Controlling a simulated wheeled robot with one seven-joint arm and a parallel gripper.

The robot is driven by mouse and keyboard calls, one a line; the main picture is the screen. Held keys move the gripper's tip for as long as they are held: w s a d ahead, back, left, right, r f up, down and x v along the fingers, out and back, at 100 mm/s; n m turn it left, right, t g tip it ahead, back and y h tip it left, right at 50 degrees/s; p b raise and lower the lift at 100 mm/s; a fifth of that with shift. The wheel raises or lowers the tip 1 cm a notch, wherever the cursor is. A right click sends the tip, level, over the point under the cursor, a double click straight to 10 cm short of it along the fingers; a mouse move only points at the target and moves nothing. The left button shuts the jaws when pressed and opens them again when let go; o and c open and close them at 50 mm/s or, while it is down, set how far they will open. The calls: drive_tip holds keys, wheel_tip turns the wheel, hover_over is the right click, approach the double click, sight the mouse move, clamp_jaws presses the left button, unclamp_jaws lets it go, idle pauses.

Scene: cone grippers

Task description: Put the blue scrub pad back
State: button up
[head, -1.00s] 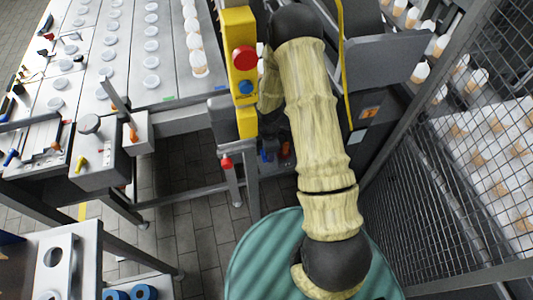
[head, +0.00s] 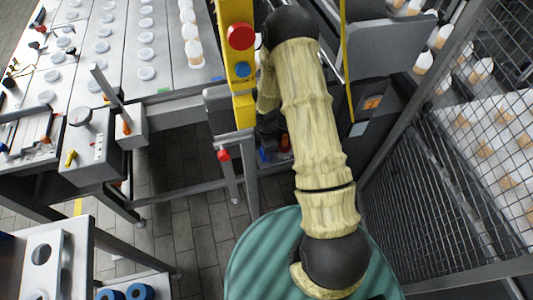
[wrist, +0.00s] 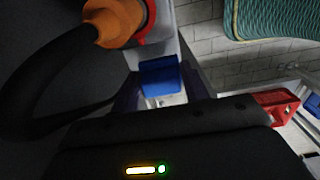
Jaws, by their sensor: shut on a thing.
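The blue scrub pad (wrist: 160,77) shows in the wrist view as a small blue block just beyond the dark gripper body. My gripper (wrist: 158,92) is shut on it, with dark finger shapes on either side. In the head view a small patch of blue (head: 265,155) shows low behind the yellow post, near the dark end of my arm. My gripper's fingers are mostly hidden there by the post and my arm. I cannot make out a place for the pad.
A yellow post (head: 238,70) with a red button stands left of my arm. A mesh fence (head: 440,190) is on the right. In the wrist view an orange connector (wrist: 115,20) with a black hose is close on the left, and a red part (wrist: 278,106) is right.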

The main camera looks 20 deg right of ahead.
wheel_tip(320, 180, down, 2)
drive_tip(key=shift+b, duration=0.45)
drive_tip(key=shift+w+f, duration=0.25)
drive_tip(key=shift+r, duration=0.1)
drive_tip(key=o, duration=0.9)
wheel_tip(320, 180, up, 8)
drive_tip(key=shift+f, duration=0.25)
